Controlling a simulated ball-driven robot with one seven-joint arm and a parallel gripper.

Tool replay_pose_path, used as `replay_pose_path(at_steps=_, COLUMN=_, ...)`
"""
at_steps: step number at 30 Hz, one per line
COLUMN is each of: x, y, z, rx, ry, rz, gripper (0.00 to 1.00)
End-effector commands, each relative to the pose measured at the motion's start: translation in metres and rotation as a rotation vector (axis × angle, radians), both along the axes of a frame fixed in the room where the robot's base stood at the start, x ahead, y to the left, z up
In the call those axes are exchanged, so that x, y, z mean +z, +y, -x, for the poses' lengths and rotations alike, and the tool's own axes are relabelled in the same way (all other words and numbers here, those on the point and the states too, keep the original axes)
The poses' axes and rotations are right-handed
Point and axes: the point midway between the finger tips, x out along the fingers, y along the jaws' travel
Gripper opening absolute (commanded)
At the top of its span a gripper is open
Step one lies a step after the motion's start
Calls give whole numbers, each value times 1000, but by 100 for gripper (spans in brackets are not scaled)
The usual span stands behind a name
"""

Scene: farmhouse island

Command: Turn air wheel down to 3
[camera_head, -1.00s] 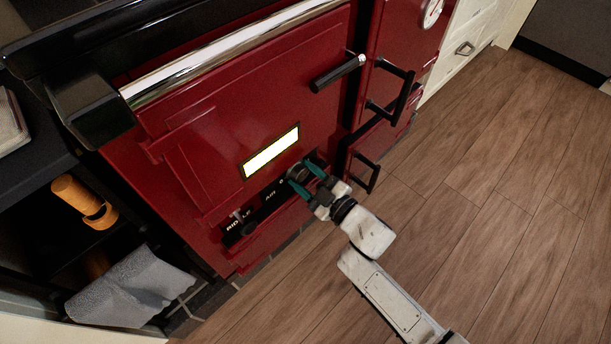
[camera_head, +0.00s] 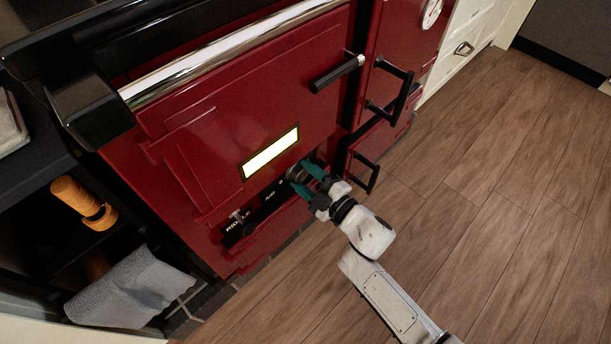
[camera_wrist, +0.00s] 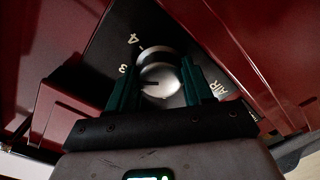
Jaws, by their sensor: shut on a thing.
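The air wheel (camera_wrist: 160,80) is a round metal knob on the black panel low on the red stove (camera_head: 215,130). In the wrist view, the marks 4 and 3 show to its left and the word AIR to its right. A dark line on the knob's face points left, close to the 3. My gripper (camera_wrist: 154,92) has its green fingers on either side of the knob and is shut on it. In the head view, my gripper (camera_head: 306,174) reaches the wheel (camera_head: 296,174) from the lower right; the fingers partly cover it.
A small riddler knob (camera_head: 238,216) sits left on the same panel. Black door handles (camera_head: 338,73) and (camera_head: 362,172) stick out above and right of my gripper. A grey cloth (camera_head: 130,288) hangs at lower left. The wooden floor (camera_head: 480,200) is clear at right.

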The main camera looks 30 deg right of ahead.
Motion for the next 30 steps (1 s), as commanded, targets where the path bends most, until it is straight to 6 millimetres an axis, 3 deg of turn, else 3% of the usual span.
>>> replay_pose_path(at_steps=2, x=1, y=1, z=-2, rx=-3, ry=-1, rz=-3, gripper=21)
replay_pose_path(at_steps=3, x=1, y=1, z=-2, rx=-3, ry=-1, rz=-3, gripper=53)
replay_pose_path(at_steps=10, x=1, y=1, z=-1, rx=-1, ry=-1, rz=-3, gripper=75)
replay_pose_path(at_steps=20, x=1, y=-2, z=3, rx=-2, ry=1, rz=-1, gripper=76)
replay_pose_path(at_steps=26, x=1, y=-10, z=27, rx=-4, ry=3, rz=-2, gripper=76)
replay_pose_path(at_steps=30, x=2, y=-19, z=53, rx=-4, ry=2, rz=-1, gripper=76)
